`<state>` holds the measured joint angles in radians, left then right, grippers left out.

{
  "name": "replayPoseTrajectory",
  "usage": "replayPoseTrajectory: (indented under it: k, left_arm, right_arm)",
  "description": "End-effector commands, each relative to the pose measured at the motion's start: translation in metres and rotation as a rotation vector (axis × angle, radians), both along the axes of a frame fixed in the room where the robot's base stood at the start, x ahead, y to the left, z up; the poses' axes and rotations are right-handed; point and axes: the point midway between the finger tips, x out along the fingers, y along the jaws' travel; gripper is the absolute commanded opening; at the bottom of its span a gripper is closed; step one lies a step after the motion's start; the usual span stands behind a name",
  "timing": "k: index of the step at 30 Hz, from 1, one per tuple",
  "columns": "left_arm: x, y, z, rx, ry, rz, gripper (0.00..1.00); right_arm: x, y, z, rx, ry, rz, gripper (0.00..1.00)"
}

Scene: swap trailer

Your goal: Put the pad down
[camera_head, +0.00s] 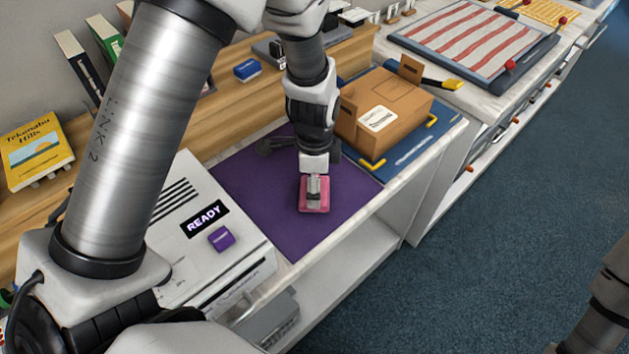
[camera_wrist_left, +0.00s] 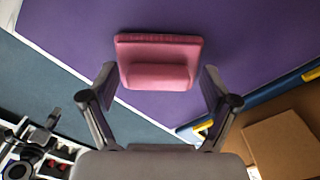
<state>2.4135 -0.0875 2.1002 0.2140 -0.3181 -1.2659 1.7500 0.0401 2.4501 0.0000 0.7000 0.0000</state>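The pink pad (camera_head: 314,199) with a raised grip appears to rest flat on the purple mat (camera_head: 250,185), near its middle. My left gripper (camera_head: 315,184) is directly above it, pointing down. In the left wrist view the pad (camera_wrist_left: 158,62) sits between the fingertips of the left gripper (camera_wrist_left: 158,75). The fingers are spread, with a gap on each side of the pad's grip, and hold nothing. The pad's underside is hidden. My right gripper is not in view; only part of my right arm shows at the right edge.
A white machine with a READY label (camera_head: 207,218) and a purple block (camera_head: 221,239) stands left of the mat. A cardboard box (camera_head: 385,108) sits on a blue mat (camera_head: 425,143) to the right. A striped board (camera_head: 470,42) lies beyond. The counter's front edge is close.

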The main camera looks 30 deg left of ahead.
Motion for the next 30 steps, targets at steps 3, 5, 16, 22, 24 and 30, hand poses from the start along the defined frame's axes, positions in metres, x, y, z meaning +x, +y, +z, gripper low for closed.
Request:
replayPoseTrajectory:
  k: [3,5,16,22,24,30]
  left_arm:
    - [0.000,0.000,0.000,0.000,0.000,0.000,0.87]
    - [0.000,0.000,0.001,0.000,0.000,0.000,0.87]
    - [0.002,0.000,0.068,0.000,-0.008,0.000,0.87]
    - [0.001,0.000,0.111,0.000,-0.004,0.000,0.87]
    - [0.001,0.000,0.119,0.000,-0.002,0.000,0.87]
    - [0.000,0.000,0.124,0.000,0.000,0.000,0.87]
  right_arm:
    - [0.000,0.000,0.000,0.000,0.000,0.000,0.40]
    - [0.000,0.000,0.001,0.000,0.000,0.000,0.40]
    - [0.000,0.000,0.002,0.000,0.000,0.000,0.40]
    - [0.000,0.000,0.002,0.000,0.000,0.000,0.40]
    - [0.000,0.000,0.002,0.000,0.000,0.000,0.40]
    - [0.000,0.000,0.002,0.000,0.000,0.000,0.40]
